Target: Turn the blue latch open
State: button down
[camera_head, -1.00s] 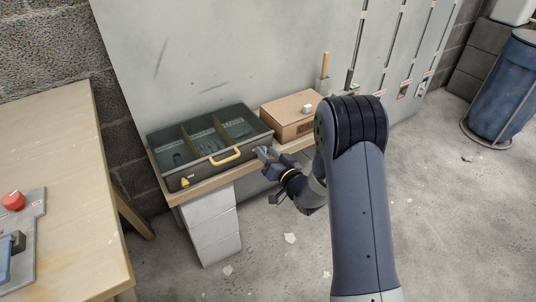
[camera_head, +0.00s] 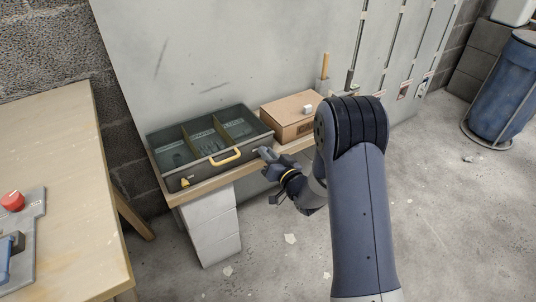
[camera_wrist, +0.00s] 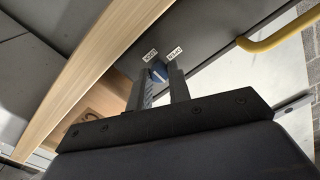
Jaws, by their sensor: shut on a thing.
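The blue latch (camera_wrist: 158,72) is on the front face of the dark toolbox (camera_wrist: 200,35), between two small white labels. In the wrist view my gripper (camera_wrist: 160,80) is shut on the latch, with one finger on each side of it. The fingers hide part of the latch, and I cannot make out how far it is turned. In the head view my gripper (camera_head: 266,153) is at the right end of the toolbox (camera_head: 172,178) front, and it hides the latch there. A yellow handle (camera_head: 226,157) is left of the gripper, and a yellow latch (camera_head: 185,182) is at the far left.
The toolbox stands on a wooden shelf (camera_head: 205,187) against a grey panel. A cardboard box (camera_head: 287,118) with a small white thing on it is just right of it. A wooden table (camera_head: 70,190) with a red button (camera_head: 12,200) is at the left.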

jog(key=shift+f, duration=0.1)
jog(key=n+b, duration=1.1)
jog(key=n, duration=0.6)
jog(key=shift+a+n+b, duration=0.1)
jog(key=shift+n+b, duration=0.2)
jog(key=shift+b, duration=0.1)
dwell(0.4)
jog(key=c, duration=1.3)
grip_release()
jog(key=shift+s, duration=0.1)
